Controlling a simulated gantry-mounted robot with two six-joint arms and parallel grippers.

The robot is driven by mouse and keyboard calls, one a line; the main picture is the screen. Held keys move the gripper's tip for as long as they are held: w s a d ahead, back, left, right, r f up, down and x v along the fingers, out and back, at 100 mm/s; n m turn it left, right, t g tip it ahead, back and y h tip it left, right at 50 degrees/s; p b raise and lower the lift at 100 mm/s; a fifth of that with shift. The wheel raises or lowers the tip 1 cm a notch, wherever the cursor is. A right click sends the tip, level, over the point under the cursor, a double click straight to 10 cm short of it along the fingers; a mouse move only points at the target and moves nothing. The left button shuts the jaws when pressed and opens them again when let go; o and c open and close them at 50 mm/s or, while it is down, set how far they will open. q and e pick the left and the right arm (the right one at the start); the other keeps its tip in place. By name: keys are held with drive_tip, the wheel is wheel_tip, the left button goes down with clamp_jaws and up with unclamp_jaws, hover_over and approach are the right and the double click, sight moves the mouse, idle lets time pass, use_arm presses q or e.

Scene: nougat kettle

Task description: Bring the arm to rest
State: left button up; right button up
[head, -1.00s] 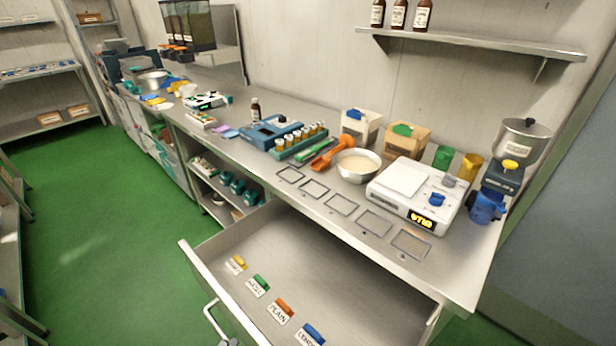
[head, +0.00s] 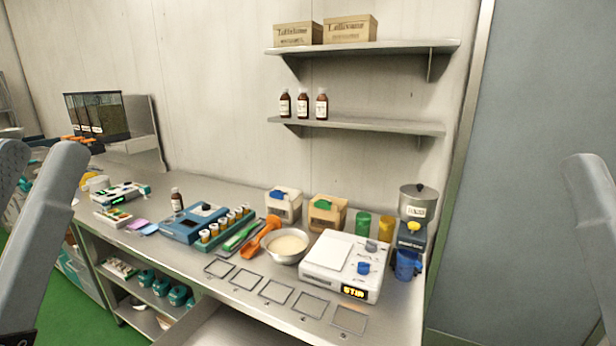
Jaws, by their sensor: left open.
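My left arm (head: 40,240) comes in at the left edge, a pale grey link slanting down. Only a dark bit of my left gripper (head: 20,338) shows in the bottom left corner; it is open, and its fingertips are mostly out of frame. My right arm (head: 592,230) shows as a grey link at the right edge, and its gripper is out of frame. Neither arm is over the steel counter (head: 185,262). The drawer (head: 225,325) under the counter is open, cut off by the bottom edge.
On the counter stand a white scale (head: 340,265), a steel bowl (head: 287,246), an orange scoop (head: 262,236), a blue device (head: 194,223) and a kettle-topped machine (head: 412,232). Wall shelves hold bottles (head: 303,105) and boxes (head: 350,30). Green floor (head: 90,328) lies at lower left.

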wheel_tip(320, 180, up, 38)
drive_tip(key=p, duration=3.8)
drive_tip(key=shift+f, duration=0.1)
wheel_tip(320, 180, down, 52)
drive_tip(key=b, duration=5.2)
drive_tip(key=shift+f+b, duration=0.15)
drive_tip(key=shift+b, duration=0.15)
wheel_tip(320, 180, down, 8)
drive_tip(key=b, duration=0.8)
